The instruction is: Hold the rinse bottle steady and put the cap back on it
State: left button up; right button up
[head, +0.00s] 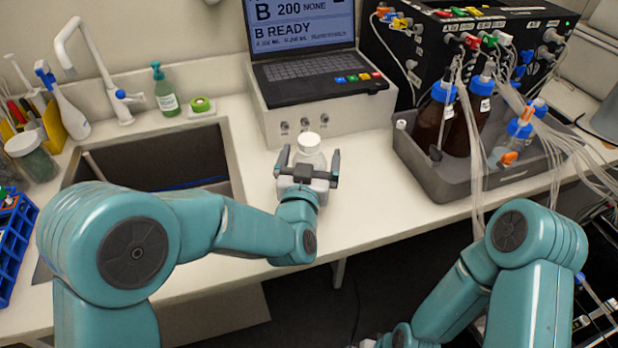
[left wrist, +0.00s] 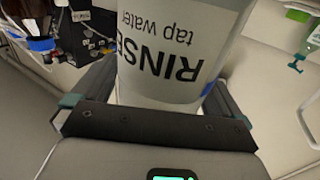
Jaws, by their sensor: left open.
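The rinse bottle (head: 309,158) is white and stands upright on the counter in front of the laptop's white box. Its label "RINSE tap water" reads upside down in the left wrist view (left wrist: 170,50). Its round white top shows in the head view; I cannot tell whether that is a cap or a bare neck. My left gripper (head: 309,165) is open, with one finger on each side of the bottle. A small white cylinder (head: 401,125), possibly the cap, is at the left corner of the grey tray.
A sink (head: 232,160) is left of the bottle. The grey tray (head: 440,187) at the right holds brown bottles (head: 430,122) with tubing. A laptop (head: 315,75) sits on the white box (head: 340,125) behind. The counter right of the bottle is clear.

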pick_arm(q)
jog(key=shift+w, duration=0.1)
jog(key=c, duration=1.4)
notch_tip(320, 180, up, 20)
jog(key=shift+r+p, duration=0.1)
jog(key=shift+p, duration=0.75)
jog(key=shift+c, duration=0.2)
